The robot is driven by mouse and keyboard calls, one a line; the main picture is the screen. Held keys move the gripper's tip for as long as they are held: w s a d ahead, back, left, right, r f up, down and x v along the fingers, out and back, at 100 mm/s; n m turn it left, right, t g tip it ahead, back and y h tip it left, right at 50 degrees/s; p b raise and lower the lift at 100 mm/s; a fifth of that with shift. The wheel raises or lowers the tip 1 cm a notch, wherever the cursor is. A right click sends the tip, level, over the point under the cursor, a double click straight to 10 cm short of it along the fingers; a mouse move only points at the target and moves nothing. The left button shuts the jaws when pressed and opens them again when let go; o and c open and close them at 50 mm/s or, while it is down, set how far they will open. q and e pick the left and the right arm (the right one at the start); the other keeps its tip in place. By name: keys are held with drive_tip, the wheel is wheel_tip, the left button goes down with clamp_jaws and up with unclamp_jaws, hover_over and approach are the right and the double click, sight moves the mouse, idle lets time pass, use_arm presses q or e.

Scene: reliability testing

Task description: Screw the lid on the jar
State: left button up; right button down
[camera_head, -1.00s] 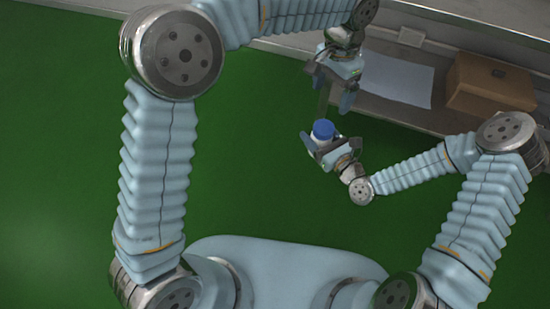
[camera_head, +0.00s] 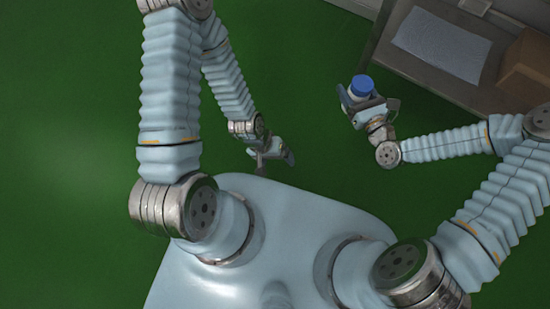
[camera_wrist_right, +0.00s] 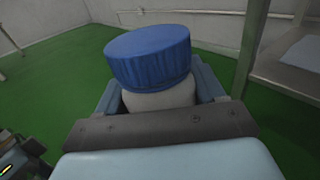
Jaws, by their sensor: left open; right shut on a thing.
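The blue lid (camera_head: 362,83) sits on top of the white jar (camera_head: 356,97), which my right gripper (camera_head: 358,102) is shut around. In the right wrist view the ribbed blue lid (camera_wrist_right: 150,55) covers the mouth of the pale jar (camera_wrist_right: 158,97), and it looks slightly tilted. I cannot tell how tightly it is seated. The right gripper's fingers (camera_wrist_right: 160,92) are on both sides of the jar. My left gripper (camera_head: 275,157) is open and empty, low and close to my body, well left of the jar.
A metal shelf or table (camera_head: 400,58) stands at the upper right with a pale sheet (camera_head: 442,44) and a brown cardboard box (camera_head: 528,60) on it. The green floor (camera_head: 300,60) between the two grippers is clear.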

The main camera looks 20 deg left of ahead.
use_arm(q)
drive_tip(key=shift+s, duration=0.25)
use_arm(e)
drive_tip(key=shift+w+d+r+t, duration=0.15)
drive_tip(key=shift+d+t, duration=0.15)
drive_tip(key=shift+d, duration=0.1)
drive_tip(key=w+d+r+m+t+h, duration=0.1)
drive_tip(key=d+m+t+h, duration=0.2)
drive_tip(key=d+m+h, duration=0.5)
drive_tip(key=d+h, duration=0.3)
drive_tip(key=d, duration=0.4)
drive_tip(key=shift+w+r+t+h, duration=0.3)
drive_tip(key=shift+w+r, duration=0.1)
